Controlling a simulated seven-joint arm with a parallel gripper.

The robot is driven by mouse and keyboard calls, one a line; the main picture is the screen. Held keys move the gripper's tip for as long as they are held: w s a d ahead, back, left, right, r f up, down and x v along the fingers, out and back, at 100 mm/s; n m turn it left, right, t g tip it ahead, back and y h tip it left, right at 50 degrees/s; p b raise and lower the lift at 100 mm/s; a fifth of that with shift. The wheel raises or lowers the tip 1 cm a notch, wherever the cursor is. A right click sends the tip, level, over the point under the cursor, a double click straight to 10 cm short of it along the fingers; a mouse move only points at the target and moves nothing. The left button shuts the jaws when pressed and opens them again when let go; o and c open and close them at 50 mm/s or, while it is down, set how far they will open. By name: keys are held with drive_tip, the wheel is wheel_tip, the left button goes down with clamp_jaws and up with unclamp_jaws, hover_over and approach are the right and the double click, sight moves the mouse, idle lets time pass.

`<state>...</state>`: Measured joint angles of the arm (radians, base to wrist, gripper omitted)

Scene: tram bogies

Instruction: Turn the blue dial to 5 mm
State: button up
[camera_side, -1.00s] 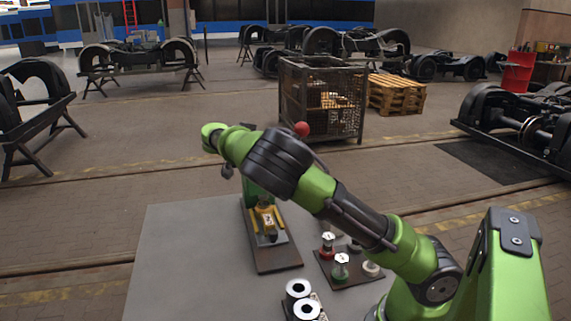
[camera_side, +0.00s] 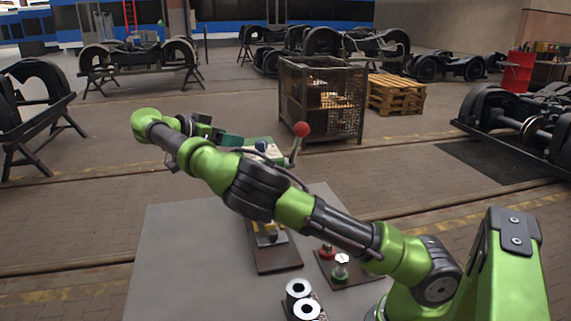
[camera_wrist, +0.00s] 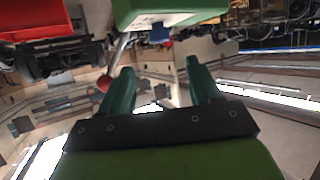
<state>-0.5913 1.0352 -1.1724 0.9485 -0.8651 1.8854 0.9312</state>
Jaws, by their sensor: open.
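The blue dial (camera_side: 261,145) sits on the green and white head of a bench machine (camera_side: 268,158), with a red-ball lever (camera_side: 302,130) to its right. In the wrist view, the blue dial (camera_wrist: 159,33) projects from the machine head (camera_wrist: 165,12), beyond my fingertips and roughly in line with the gap between them. My gripper (camera_wrist: 160,66) is open and empty, its two teal fingers apart. In the side view, my gripper (camera_side: 228,138) lies left of the dial and points at it. The dial's markings cannot be read.
The machine's dark base (camera_side: 275,260) stands on a grey table (camera_side: 190,255). A dark board (camera_side: 350,272) with red and green topped pieces and two white-topped cylinders (camera_side: 302,298) are near my arm. The table's left part is clear.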

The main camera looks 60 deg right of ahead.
drive_tip(key=s+v, duration=0.1)
drive_tip(key=v, duration=0.3)
drive_tip(key=s+d+f+n+t+y, duration=0.2)
drive_tip(key=s+d+f+n+y, duration=0.2)
drive_tip(key=s+d+n+y, duration=0.35)
drive_tip(key=s+a+n+t+y, duration=0.6)
drive_tip(key=s+a+n+y, duration=0.1)
drive_tip(key=s+a, duration=0.8)
drive_tip(key=shift+s+a+t+y, duration=0.3)
drive_tip(key=shift+s+t+y, duration=0.1)
drive_tip(key=shift+s, duration=0.1)
drive_tip(key=shift+r, duration=0.1)
